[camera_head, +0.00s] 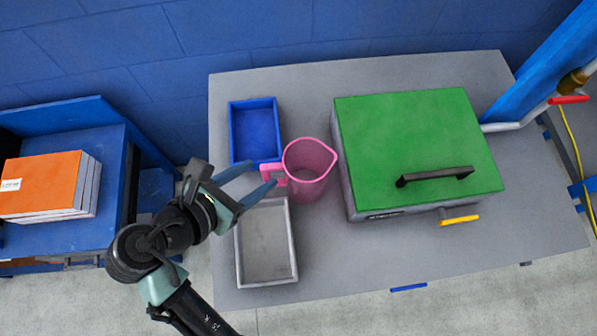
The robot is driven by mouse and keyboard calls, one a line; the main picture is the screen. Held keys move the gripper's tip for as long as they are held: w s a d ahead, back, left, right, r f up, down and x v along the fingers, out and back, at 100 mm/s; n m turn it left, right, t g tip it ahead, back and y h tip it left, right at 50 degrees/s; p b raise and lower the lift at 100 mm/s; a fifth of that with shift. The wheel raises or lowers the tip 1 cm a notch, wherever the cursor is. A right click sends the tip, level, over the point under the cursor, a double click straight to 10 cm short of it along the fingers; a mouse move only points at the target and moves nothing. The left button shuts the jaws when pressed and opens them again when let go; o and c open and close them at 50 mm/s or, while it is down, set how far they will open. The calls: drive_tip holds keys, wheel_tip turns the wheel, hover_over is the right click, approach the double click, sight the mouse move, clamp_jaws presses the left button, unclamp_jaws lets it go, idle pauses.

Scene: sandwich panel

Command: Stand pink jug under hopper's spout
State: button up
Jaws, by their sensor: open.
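The pink jug (309,171) stands upright on the grey table, close to the left side of a green-lidded box. Its handle (273,173) points left. My gripper (262,177) is open, with its two blue-grey fingers reaching right towards the jug. The jug's handle lies at or between the fingertips; I cannot tell whether they touch it. The green-lidded box (415,140), seemingly the hopper, has a black handle on its lid. A yellow lever (459,220) sticks out at its front. The spout itself is hidden or cannot be made out from above.
A blue tray (237,105) lies behind my gripper and a grey metal tray (293,262) in front of it. Bare table (390,255) lies in front of the box. A blue shelf (110,195) with orange-covered books (42,183) stands at left. A pipe with a red lever (568,99) is at right.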

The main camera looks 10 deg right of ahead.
drive_tip(key=x, duration=1)
drive_tip(key=shift+w+a+f, duration=0.1)
drive_tip(key=shift+w+a, duration=0.05)
drive_tip(key=shift+w, duration=0.05)
clamp_jaws()
idle(1.1)
